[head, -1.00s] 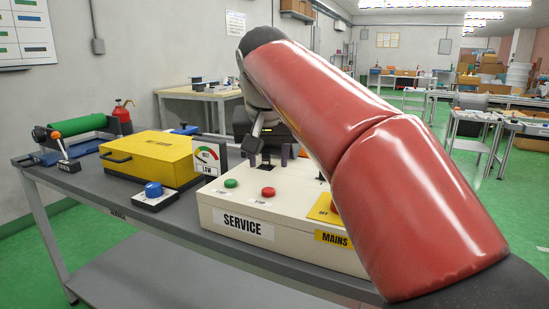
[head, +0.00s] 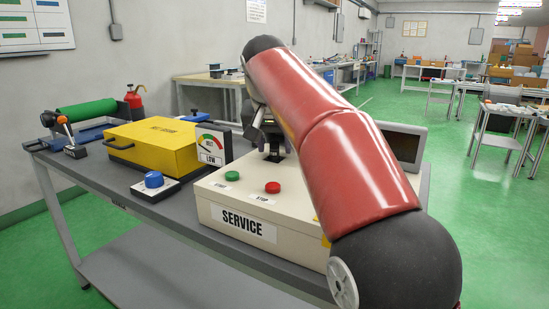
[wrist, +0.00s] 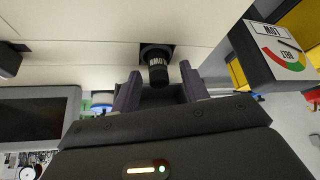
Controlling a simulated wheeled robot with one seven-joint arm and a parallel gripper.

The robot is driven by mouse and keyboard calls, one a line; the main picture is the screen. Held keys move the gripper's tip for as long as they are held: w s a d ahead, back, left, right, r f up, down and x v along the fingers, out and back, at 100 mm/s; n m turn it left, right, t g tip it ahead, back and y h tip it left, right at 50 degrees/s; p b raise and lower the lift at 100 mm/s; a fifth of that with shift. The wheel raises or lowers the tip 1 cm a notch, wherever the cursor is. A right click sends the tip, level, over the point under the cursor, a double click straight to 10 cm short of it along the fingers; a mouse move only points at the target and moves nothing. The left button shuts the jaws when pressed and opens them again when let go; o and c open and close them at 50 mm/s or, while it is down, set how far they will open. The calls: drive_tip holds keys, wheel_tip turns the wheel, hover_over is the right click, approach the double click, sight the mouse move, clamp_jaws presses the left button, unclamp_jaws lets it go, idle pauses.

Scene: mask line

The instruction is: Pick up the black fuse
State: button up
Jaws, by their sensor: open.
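The black fuse (wrist: 157,73), a short dark cylinder with pale lettering, stands out from a dark opening in the cream panel in the wrist view. My gripper (wrist: 159,70) is open, with one purple finger on each side of the fuse in that picture. Gaps show between the fuse and both fingers, and I cannot tell how far in depth the fingertips reach. In the head view my red arm reaches over the cream SERVICE box (head: 240,222) and hides much of its top, and I cannot make out the fuse clearly there.
A LOW/HOT-style dial gauge (head: 211,146) stands beside the box, also seen in the wrist view (wrist: 284,50). Green (head: 232,176) and red (head: 272,187) buttons are on the box. A yellow case (head: 150,146) and blue knob (head: 154,180) are to the left. A dark screen (head: 402,145) stands behind.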

drive_tip(key=shift+w+f, duration=0.1)
drive_tip(key=shift+f, duration=0.05)
clamp_jaws()
idle(0.4)
